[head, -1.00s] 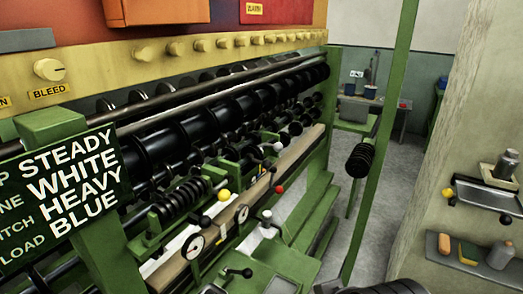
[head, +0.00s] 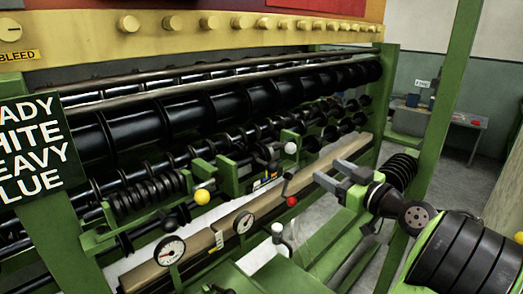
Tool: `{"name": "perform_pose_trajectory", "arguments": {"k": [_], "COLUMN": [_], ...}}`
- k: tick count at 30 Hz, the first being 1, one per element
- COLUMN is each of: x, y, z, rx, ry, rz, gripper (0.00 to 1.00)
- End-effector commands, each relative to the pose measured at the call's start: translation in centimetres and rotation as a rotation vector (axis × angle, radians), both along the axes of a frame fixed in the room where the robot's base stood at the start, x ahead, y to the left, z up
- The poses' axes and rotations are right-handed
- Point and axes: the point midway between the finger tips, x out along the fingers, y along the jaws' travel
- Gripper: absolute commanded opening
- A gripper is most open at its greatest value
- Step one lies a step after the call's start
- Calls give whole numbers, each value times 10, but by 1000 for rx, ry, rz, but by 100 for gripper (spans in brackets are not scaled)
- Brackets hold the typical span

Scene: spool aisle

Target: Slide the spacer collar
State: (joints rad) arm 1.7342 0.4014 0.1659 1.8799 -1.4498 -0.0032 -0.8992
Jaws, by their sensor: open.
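Several black shafts (head: 190,116) carrying dark rings and collars run across the green machine frame, receding to the right. A stack of black rings (head: 150,192) sits on a lower shaft at the left. I cannot tell which piece is the spacer collar. My gripper (head: 327,170) reaches in from the right, in front of the machine's wooden rail. Its two grey fingers are open and apart, pointing left, with nothing seen between them. A green bracket with a white knob (head: 291,147) and a red knob (head: 292,201) stand left of the fingers.
A yellow knob (head: 202,197) and two round dials, one here (head: 170,250), sit along the front. A green post (head: 448,110) stands behind my arm at the right. A lettered sign (head: 30,150) covers the left end. Open floor shows at the back right.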

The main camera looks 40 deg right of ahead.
Motion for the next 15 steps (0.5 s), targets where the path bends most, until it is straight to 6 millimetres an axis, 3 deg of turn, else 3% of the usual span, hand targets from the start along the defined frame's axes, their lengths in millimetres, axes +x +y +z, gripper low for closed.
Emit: {"name": "perform_pose_trajectory", "arguments": {"k": [5,10,15], "x": [5,32,72], "y": [-4,-5,-10], "z": [3,3,4], "rx": [-5,-4,-4], "ry": [-15,-12,-14], "rz": [-4,0,1], "gripper": [59,59,59]}}
